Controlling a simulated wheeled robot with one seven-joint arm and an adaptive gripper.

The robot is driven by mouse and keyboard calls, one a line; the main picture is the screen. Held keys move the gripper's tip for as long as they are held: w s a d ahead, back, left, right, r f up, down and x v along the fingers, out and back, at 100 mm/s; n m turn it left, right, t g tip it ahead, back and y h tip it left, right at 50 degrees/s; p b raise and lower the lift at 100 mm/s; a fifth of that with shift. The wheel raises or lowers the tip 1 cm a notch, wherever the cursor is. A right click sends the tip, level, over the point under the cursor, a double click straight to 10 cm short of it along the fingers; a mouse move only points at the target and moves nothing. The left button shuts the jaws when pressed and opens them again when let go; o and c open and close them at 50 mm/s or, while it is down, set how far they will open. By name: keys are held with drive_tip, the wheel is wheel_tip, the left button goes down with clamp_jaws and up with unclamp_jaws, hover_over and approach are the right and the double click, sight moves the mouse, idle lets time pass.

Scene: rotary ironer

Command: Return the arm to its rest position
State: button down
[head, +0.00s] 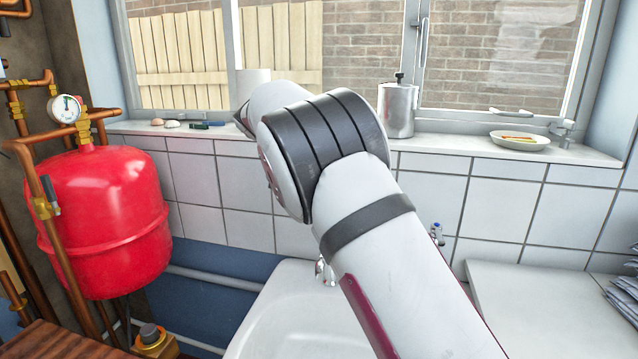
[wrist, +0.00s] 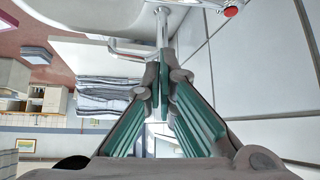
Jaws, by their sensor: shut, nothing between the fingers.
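In the head view my arm rises from the lower right to a dark-banded joint in front of the window. My gripper is hidden from that view. In the wrist view my gripper (wrist: 162,76) is shut, its green-padded fingers meeting at the tips with nothing seen between them. A chrome pipe or tap part (wrist: 162,28) shows just beyond the fingertips. I cannot tell whether they touch it.
A white sink (head: 290,315) lies below my arm, with a tiled wall behind. A red tank (head: 105,220) with copper pipes stands left. The windowsill holds a metal canister (head: 397,110) and a dish (head: 519,141). A folded stack (wrist: 108,97) shows in the wrist view.

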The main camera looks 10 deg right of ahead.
drive_tip(key=s+d+r+n+y+p, duration=0.1)
drive_tip(key=s+d+r+n+y, duration=0.15)
drive_tip(key=r, duration=0.25)
drive_tip(key=s+d+r+n+y+p, duration=0.1)
drive_tip(key=s+d+r+n, duration=0.15)
drive_tip(key=r, duration=0.25)
drive_tip(key=s+d+r+n+t+y+p, duration=0.1)
drive_tip(key=s+d+r+n, duration=0.15)
drive_tip(key=s, duration=0.45)
drive_tip(key=s+d+r+n+t+y+p, duration=0.1)
drive_tip(key=s+n+y, duration=0.15)
drive_tip(key=s, duration=0.45)
drive_tip(key=s+a+f+n+t+p, duration=0.1)
drive_tip(key=s+f+n, duration=0.2)
drive_tip(key=s, duration=0.9)
drive_tip(key=s+a+f+n+t+y+p, duration=0.1)
drive_tip(key=s+f+n, duration=0.3)
drive_tip(key=s, duration=0.8)
drive_tip(key=n+t, duration=0.1)
drive_tip(key=n, duration=0.1)
drive_tip(key=shift+a+f+n+y+p, duration=0.15)
drive_tip(key=shift+a+n+y+p, duration=0.15)
drive_tip(key=shift+p, duration=0.1)
